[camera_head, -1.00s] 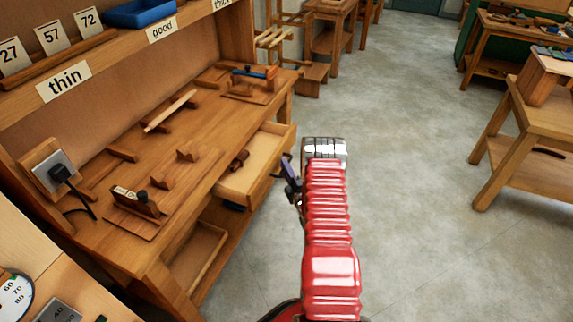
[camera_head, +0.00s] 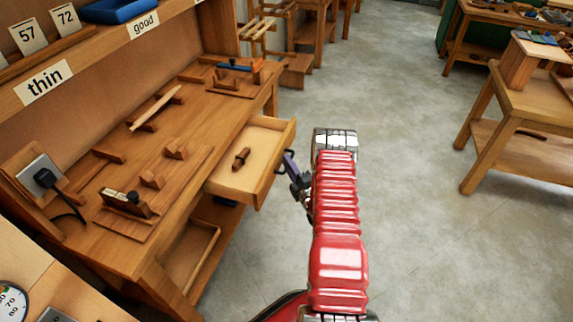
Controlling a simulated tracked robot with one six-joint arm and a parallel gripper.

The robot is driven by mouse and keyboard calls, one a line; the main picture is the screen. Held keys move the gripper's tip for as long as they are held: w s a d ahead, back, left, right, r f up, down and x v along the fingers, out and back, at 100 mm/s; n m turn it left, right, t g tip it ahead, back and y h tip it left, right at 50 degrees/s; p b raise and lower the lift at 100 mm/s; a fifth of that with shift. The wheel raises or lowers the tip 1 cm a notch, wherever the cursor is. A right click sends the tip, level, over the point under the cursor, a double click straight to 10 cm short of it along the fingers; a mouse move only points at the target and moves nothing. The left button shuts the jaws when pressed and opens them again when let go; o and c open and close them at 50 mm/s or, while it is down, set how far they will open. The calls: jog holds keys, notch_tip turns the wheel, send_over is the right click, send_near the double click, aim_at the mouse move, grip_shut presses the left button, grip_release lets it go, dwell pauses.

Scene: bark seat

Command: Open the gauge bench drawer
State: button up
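The gauge bench (camera_head: 165,185) stands at the left with its drawer (camera_head: 222,184) pulled well out toward the right. A dark brown wooden piece (camera_head: 241,158) lies in the drawer. My gripper (camera_head: 287,160) is at the outer side of the drawer front (camera_head: 275,168), low beside my red arm. The fingers look dark and small, and the handle is not clearly visible. I cannot tell whether they hold it or only touch or sit near the front.
Wooden holders and a pale stick (camera_head: 155,108) lie on the bench top. An open lower shelf (camera_head: 190,255) is under the drawer. A wooden table (camera_head: 520,110) stands at the right. Grey floor (camera_head: 410,200) between is clear.

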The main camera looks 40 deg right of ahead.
jog(key=shift+o, duration=0.5)
jog(key=shift+s, duration=0.1)
jog(key=v, duration=1.3)
jog(key=shift+s, duration=0.3)
jog(key=shift+a+f, duration=0.15)
